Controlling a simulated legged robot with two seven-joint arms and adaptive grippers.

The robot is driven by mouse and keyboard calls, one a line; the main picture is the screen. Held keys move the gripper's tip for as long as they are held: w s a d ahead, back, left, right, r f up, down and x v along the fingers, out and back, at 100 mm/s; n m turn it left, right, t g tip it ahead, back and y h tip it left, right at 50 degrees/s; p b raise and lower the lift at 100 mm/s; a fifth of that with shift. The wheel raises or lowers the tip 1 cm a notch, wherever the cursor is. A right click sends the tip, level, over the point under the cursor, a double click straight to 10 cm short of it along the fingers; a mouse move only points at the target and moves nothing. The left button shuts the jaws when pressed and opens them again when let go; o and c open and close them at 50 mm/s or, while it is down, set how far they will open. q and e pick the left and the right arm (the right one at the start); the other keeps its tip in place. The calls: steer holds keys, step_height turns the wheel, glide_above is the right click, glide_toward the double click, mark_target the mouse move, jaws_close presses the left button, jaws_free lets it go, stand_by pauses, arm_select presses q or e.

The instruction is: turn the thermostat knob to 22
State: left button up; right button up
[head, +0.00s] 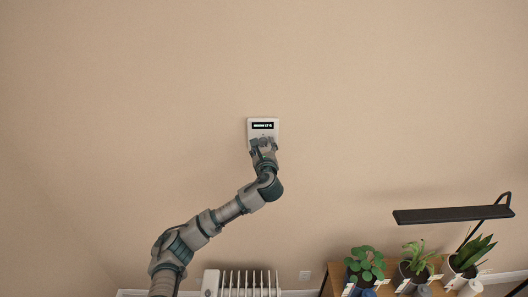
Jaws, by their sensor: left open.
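The thermostat (273,120) is a small white box on the beige wall, near the middle of the head view. Its dark display shows light characters too small to read with certainty. My left gripper (263,140) is open at the lower part of the thermostat, in front of where its face is covered. The knob is hidden behind the gripper, so I cannot tell whether the fingers touch it or where it points. My right gripper is not in view.
A white radiator (241,291) stands below against the wall. At the lower right, several potted plants (365,264) stand on a wooden shelf under a black lamp (450,214). The wall around the thermostat is clear.

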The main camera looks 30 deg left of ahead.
arm_select(q)
steer(key=v, duration=1.1)
steer(key=shift+s+d+f, duration=0.15)
steer(key=shift+s+d, duration=0.05)
steer(key=shift+d, duration=0.05)
